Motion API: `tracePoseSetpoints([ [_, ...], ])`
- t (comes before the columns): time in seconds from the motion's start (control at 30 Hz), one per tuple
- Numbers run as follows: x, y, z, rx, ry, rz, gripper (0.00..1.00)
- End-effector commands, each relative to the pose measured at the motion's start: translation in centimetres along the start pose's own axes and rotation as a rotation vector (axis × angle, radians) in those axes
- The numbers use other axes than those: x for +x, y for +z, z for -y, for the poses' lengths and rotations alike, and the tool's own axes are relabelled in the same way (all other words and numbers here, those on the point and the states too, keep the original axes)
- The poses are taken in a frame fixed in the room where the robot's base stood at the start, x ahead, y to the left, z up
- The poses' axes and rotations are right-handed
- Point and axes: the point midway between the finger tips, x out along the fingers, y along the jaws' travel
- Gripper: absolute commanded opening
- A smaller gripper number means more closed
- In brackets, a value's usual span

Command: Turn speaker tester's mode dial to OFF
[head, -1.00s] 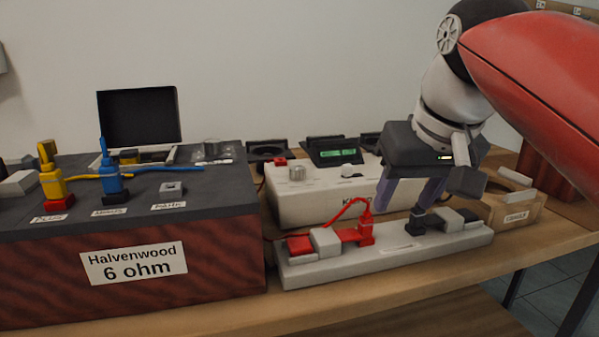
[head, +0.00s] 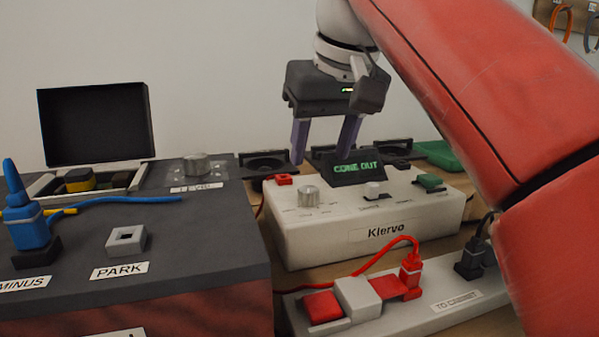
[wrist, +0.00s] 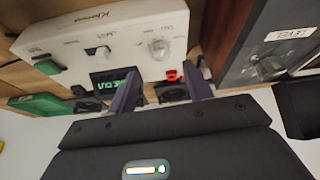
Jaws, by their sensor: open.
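The speaker tester (head: 385,233) is a white box marked Klervo, with a green-lit display (head: 357,169) reading CONE OUT. A round silver dial (head: 308,196) sits at the left of its top, ringed by small labels I cannot read; this looks like the mode dial. In the wrist view the dial (wrist: 159,49) shows upside down, beyond the fingers. My gripper (head: 322,157) is open and empty, fingers pointing down, above and apart from the tester's back edge, near the display. The dial's exact setting is not clear.
A dark crossover box (head: 200,230) with plugs and a LEVEL knob (head: 195,165) stands left. A grey strip (head: 440,305) with a red cable lies in front.

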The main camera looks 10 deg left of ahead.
Motion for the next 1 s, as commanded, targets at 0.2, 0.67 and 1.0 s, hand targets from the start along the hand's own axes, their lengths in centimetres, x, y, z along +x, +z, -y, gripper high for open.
tracePoseSetpoints([
  [0.2,1.7,0.1,0.1,-0.002,-0.001,0.003,0.51],
  [0.67,7.7,0.1,0.1,-0.002,0.0,0.002,0.51],
  [1.0,7.8,0.0,0.1,-0.002,-0.001,0.001,0.47],
])
